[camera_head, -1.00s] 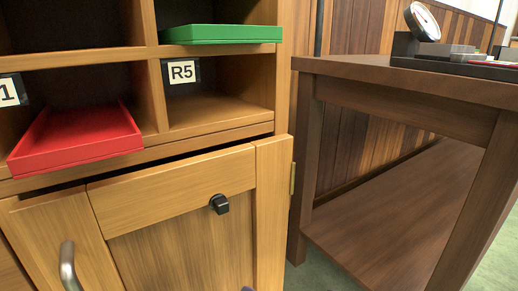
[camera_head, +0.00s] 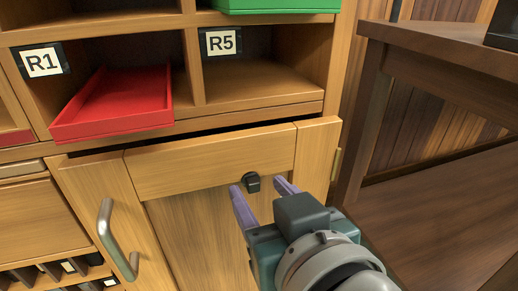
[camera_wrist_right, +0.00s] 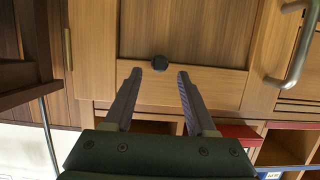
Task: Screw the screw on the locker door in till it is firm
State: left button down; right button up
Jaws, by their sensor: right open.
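The screw (camera_head: 252,182) is a small black knob on the upper rail of the wooden locker door (camera_head: 205,225). It also shows in the right wrist view (camera_wrist_right: 159,62), ahead of and between the fingertips. My right gripper (camera_head: 258,187) is open, its two purple-grey fingers pointing at the door with the screw between their tips in the head view. In the right wrist view, my right gripper (camera_wrist_right: 158,73) appears empty, with the screw just beyond the tips. I cannot tell the exact gap to the door. My left gripper is not in view.
A metal door handle (camera_head: 118,240) sticks out at the left. Above the door are open shelves with a red tray (camera_head: 115,103) and a green tray (camera_head: 278,5). A dark wooden table (camera_head: 450,60) stands close at the right.

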aim_at(252, 184)
jog(key=shift+x, duration=1.15)
jog(key=c, duration=0.7)
grip_shut()
jog(key=shift+o, duration=0.5)
grip_release()
grip_shut()
